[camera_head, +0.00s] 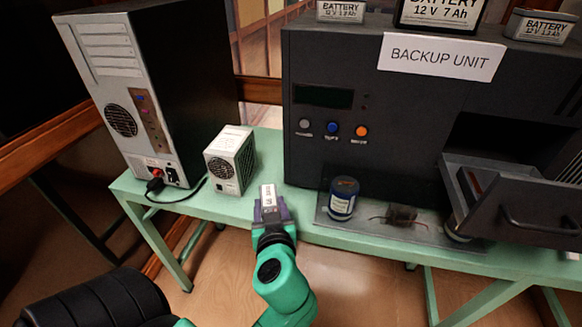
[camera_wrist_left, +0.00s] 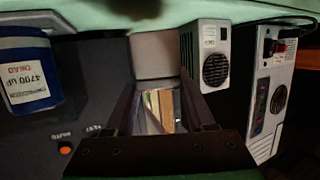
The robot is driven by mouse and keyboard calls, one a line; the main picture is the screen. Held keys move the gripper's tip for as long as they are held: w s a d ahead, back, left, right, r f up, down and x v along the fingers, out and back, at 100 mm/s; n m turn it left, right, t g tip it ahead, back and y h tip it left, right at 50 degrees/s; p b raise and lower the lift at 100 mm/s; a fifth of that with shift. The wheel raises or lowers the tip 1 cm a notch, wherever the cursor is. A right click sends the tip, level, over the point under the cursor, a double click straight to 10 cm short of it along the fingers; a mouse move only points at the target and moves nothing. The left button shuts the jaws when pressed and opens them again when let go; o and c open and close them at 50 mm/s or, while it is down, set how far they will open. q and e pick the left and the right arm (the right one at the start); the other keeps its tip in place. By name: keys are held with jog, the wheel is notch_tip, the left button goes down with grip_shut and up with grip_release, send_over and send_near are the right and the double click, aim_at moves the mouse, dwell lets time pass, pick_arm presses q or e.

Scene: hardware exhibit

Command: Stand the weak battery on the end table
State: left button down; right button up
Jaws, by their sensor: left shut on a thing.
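My left gripper (camera_head: 270,208) is shut on a small block with a white label (camera_head: 268,194). The label is too small to read, so I cannot tell whether the block is the weak battery. In the left wrist view the block's pale grey face (camera_wrist_left: 154,56) shows between the two dark fingers (camera_wrist_left: 165,90). It is at the green table's front edge; contact with the top is unclear. Batteries (camera_head: 340,11), (camera_head: 440,14), (camera_head: 541,27) stand on the backup unit (camera_head: 365,120). I cannot tell whether the green table (camera_head: 240,209) is the end table. My right gripper is out of view.
A small fan box (camera_head: 230,160) and a computer tower (camera_head: 150,90) stand left of the gripper. A blue capacitor (camera_head: 342,198) stands on a grey tray (camera_head: 375,229) to the right. An open drawer (camera_head: 520,205) juts from the backup unit.

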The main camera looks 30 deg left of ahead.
pick_arm(q)
jog(key=w+a+p, duration=0.1)
jog(key=w+a, duration=0.2)
jog(key=w, duration=0.1)
jog(key=w+a+p, duration=0.1)
jog(key=w+a, duration=0.3)
jog(key=w+a+p, duration=0.2)
jog(key=w+a, duration=0.2)
jog(key=shift+w+a+r, duration=0.1)
jog(key=shift+w+a, duration=0.05)
jog(key=shift+w, duration=0.2)
notch_tip(320, 180, down, 3)
jog(key=shift+a+f, duration=0.1)
jog(key=shift+f, duration=0.25)
jog(key=shift+w+f, duration=0.1)
jog(key=shift+f, duration=0.05)
jog(key=c, duration=0.5)
grip_release()
